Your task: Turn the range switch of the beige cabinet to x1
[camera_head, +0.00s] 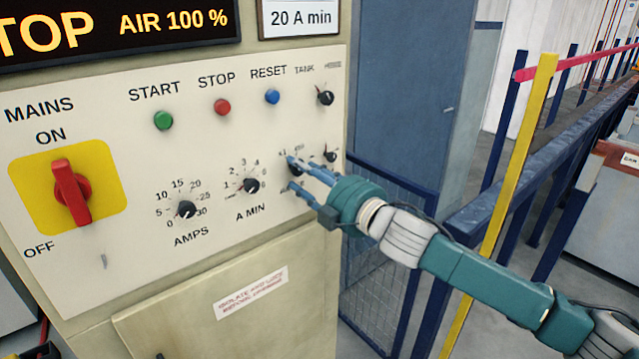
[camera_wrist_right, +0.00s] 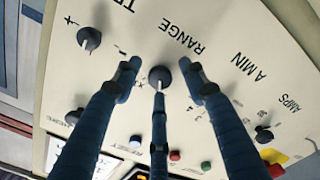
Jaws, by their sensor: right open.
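The beige cabinet (camera_head: 130,268) fills the left and middle of the head view. Its range switch (camera_head: 297,170) is a small black knob right of the A MIN knob, partly hidden by my fingers. In the wrist view the range switch (camera_wrist_right: 160,75) shows by the upside-down word RANGE. My right gripper (camera_head: 292,173) is open at the panel; in the wrist view its blue fingers (camera_wrist_right: 160,68) are spread around the knob, with a third finger below it. I cannot tell whether they touch it. An x1 mark (camera_head: 283,154) is at upper left of the switch; its exact setting is unclear.
The A MIN knob (camera_head: 250,185) is close on the left, another black knob (camera_head: 330,156) close on the right, and the TANK knob (camera_head: 325,97) above. A red MAINS handle (camera_head: 71,193) sits far left. Blue railings and a yellow post (camera_head: 510,170) stand at right.

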